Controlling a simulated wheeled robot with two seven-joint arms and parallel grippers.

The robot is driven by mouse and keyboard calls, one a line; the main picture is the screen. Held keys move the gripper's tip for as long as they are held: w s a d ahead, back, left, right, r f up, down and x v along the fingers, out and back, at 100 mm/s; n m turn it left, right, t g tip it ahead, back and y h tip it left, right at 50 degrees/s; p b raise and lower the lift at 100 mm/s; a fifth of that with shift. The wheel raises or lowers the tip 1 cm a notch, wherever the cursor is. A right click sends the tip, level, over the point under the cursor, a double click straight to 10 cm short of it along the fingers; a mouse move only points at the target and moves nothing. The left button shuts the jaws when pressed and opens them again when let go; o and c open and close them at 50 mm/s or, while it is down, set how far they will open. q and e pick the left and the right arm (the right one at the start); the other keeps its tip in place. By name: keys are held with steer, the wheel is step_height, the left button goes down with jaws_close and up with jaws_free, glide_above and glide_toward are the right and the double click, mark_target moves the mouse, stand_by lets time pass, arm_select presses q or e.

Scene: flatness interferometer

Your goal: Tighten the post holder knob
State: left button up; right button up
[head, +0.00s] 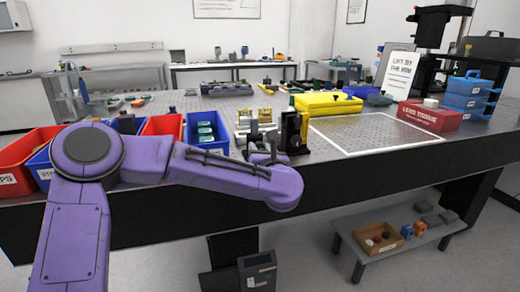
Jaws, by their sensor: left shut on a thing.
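My purple left arm reaches across the front of the table, and my left gripper (268,148) is at the table's front edge. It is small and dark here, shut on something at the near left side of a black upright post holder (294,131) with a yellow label. The thing in the jaws is probably the post holder knob, but the fingers and wrist hide it. The post holder stands upright on the perforated table (340,112). My right gripper is not in view.
Metal and brass fittings (247,121) stand close left of the post holder. Red (163,125) and blue bins (207,130) line the front edge. A yellow case (328,104) lies behind, and a red tissue box (430,117) is at right. The white-outlined area (375,133) is clear.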

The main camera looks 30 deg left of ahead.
arm_select(q)
steer(key=m+p, duration=0.1)
steer(key=m, duration=0.1)
steer(key=shift+r+m, duration=0.1)
steer(key=shift+m, duration=0.3)
steer(key=m+p, duration=0.2)
steer(key=m, duration=0.1)
steer(key=shift+m, duration=0.3)
steer(key=m+p, duration=0.3)
steer(key=m, duration=0.1)
steer(key=shift+m+p, duration=0.75)
steer(key=shift+m, duration=0.55)
steer(key=o, duration=1)
steer(key=shift+s, duration=0.1)
steer(key=shift+o, duration=0.2)
